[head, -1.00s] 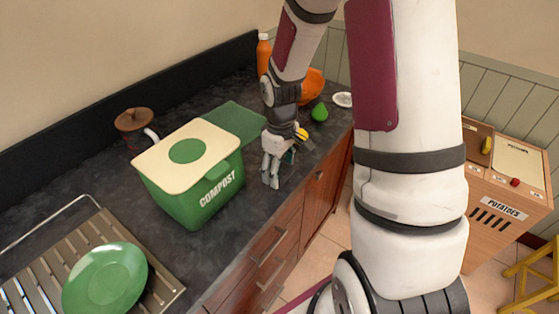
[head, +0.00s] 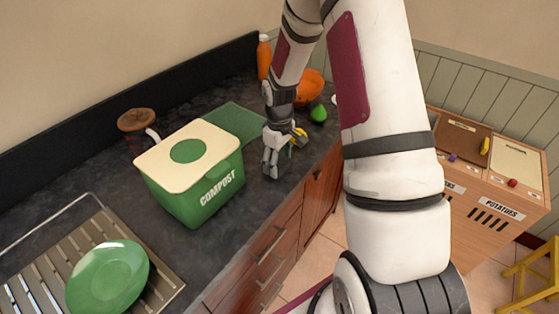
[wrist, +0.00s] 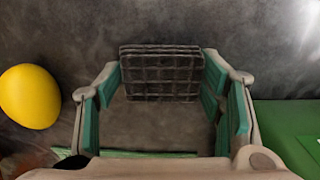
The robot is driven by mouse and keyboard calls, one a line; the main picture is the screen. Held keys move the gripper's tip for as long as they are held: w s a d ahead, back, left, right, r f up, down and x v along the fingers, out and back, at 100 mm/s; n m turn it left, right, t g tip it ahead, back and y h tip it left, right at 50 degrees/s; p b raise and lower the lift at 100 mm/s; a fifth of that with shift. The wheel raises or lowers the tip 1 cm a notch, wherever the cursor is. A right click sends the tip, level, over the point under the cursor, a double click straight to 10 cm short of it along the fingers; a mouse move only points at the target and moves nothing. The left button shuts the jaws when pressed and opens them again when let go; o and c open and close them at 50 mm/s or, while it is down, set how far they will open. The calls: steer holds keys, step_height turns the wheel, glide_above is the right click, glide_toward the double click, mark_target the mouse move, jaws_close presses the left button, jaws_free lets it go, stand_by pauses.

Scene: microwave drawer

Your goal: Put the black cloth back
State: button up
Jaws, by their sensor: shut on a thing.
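The black cloth (wrist: 161,72) shows in the wrist view as a dark, folded pad with a grid pattern. It sits between the tips of my gripper (wrist: 162,88), whose teal-padded fingers are shut on its two sides. In the head view my gripper (head: 271,173) points down over the dark counter, just right of the green compost bin. I cannot tell whether the cloth touches the counter.
The compost bin (head: 195,172) stands close to the left of my gripper, with a green mat (head: 236,122) behind it. A yellow fruit (wrist: 30,96) is left in the wrist view. A green plate (head: 107,277) lies on the rack. Drawers (head: 270,262) front the counter.

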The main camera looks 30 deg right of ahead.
steer(key=shift+f, duration=0.15)
steer(key=o, duration=1.1)
step_height(320, 180, up, 12)
steer(key=r+b, duration=0.1)
step_height(320, 180, up, 13)
steer(key=m+t+h, duration=0.1)
steer(key=m+t, duration=0.1)
glide_above(279, 161)
steer(key=s+a, duration=0.7)
steer(key=s, duration=0.1)
steer(key=s+a+r+m+t, duration=0.1)
steer(key=s+a+r, duration=0.2)
steer(key=s, duration=0.4)
steer(key=s+a+r+m+t+y, duration=0.1)
steer(key=s+a+r+t, duration=0.1)
steer(key=s, duration=0.5)
steer(key=shift+a+r+t, duration=0.3)
steer(key=shift+a+r, duration=0.3)
